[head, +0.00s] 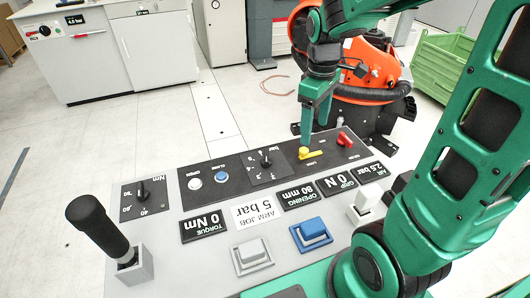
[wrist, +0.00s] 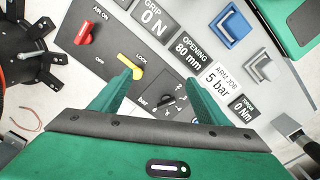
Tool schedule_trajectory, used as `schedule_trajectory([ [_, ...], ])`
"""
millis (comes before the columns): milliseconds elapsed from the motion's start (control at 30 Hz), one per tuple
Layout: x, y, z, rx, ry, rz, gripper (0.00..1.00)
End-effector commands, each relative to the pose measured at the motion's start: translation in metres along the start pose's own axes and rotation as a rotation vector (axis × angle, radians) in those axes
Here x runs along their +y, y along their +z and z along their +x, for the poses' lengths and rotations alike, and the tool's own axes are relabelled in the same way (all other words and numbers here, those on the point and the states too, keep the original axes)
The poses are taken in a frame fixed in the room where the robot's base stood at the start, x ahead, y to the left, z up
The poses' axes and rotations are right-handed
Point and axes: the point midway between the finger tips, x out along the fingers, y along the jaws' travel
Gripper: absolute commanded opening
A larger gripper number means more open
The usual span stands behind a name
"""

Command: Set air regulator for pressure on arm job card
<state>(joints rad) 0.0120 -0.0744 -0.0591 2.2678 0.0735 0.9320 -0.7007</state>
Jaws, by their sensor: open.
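The air regulator knob (head: 265,158) is black, on a dark plate with a "bar" scale; its exact setting is too small to read. It also shows in the wrist view (wrist: 171,99), between my finger lines. The job card (head: 257,211) reads "ARM JOB 5 bar", also in the wrist view (wrist: 215,80). The air display (head: 369,170) seems to read 2.5 bar. A yellow lock lever (head: 310,153) sits right of the regulator. My gripper (head: 306,138) is open and empty, pointing down above the panel by this lever. In the wrist view (wrist: 159,79) one fingertip appears close to the lever; contact cannot be told.
A red air on/off knob (head: 345,139) is right of the lever. Blue (head: 221,178) and white buttons lie left of the regulator. A torque knob (head: 142,190) and tall black handle (head: 97,228) stand at the left. Blue (head: 311,233) and grey rocker switches line the front.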

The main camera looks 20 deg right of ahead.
Motion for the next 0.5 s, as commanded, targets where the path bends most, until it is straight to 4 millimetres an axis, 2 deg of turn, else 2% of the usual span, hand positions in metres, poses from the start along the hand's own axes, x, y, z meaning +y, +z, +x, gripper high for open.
schedule_trajectory([
  [33, -0.004, -0.024, 0.007, -0.002, -0.006, -0.108, 0.69],
  [100, -0.009, -0.055, 0.015, 0.004, -0.009, -0.253, 0.69],
  [200, -0.02, -0.09, 0.025, 0.014, -0.016, -0.425, 0.69],
  [333, -0.031, -0.12, 0.035, 0.025, -0.022, -0.574, 0.69],
  [500, -0.038, -0.135, 0.043, 0.031, -0.026, -0.651, 0.69],
])
